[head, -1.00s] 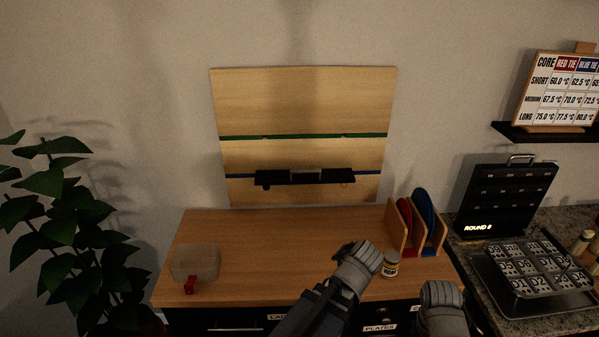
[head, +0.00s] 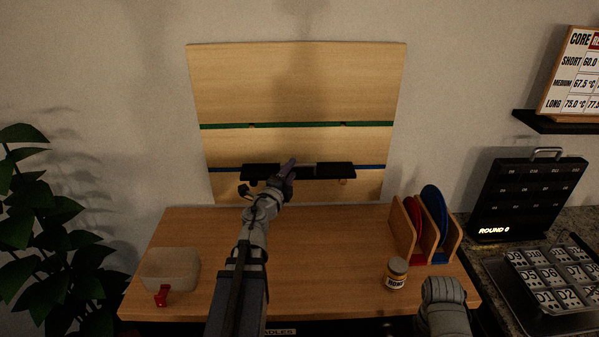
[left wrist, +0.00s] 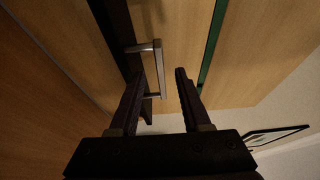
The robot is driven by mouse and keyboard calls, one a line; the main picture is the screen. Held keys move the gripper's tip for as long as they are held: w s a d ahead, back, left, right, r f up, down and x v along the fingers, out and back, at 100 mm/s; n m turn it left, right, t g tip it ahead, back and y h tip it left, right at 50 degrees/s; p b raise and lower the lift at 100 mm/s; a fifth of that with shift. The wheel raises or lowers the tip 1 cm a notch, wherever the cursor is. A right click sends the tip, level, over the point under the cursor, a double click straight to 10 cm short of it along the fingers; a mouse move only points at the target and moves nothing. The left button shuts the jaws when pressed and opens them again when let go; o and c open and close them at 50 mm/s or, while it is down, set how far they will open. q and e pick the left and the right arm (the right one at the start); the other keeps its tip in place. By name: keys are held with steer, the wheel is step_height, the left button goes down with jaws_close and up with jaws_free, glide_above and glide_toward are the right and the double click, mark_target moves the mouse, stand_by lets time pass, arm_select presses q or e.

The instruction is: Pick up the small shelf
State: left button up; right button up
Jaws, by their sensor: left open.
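The small shelf (head: 335,171) is a black bar with a metal handle, mounted on the wooden wall panel along the blue strip. In the left wrist view its dark edge (left wrist: 113,32) runs at the upper left, and the handle (left wrist: 158,65) sticks out from it. My left gripper (head: 290,166) is open at the shelf, in front of the handle, and hides part of it. In the left wrist view the left gripper (left wrist: 160,74) has its fingertips on either side of the handle bar, with no clear contact. Of my right arm only a grey wrist part shows; its fingers are hidden.
The wooden counter (head: 330,235) is mostly clear below the panel. A clear bin (head: 172,268) stands at left, a small jar (head: 396,273) near the right front. A rack with red and blue plates (head: 436,215) stands at right. A green strip (head: 300,124) crosses the panel.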

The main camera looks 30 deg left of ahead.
mark_target(297, 163)
arm_select(q)
steer(key=shift+w+a, duration=0.2)
steer(key=shift+w, duration=1.1)
steer(key=shift+w+a, duration=0.2)
steer(key=shift+w, duration=1.15)
steer(key=shift+w+a, duration=0.2)
steer(key=shift+w, duration=1.1)
steer(key=shift+s, duration=0.1)
jaws_close()
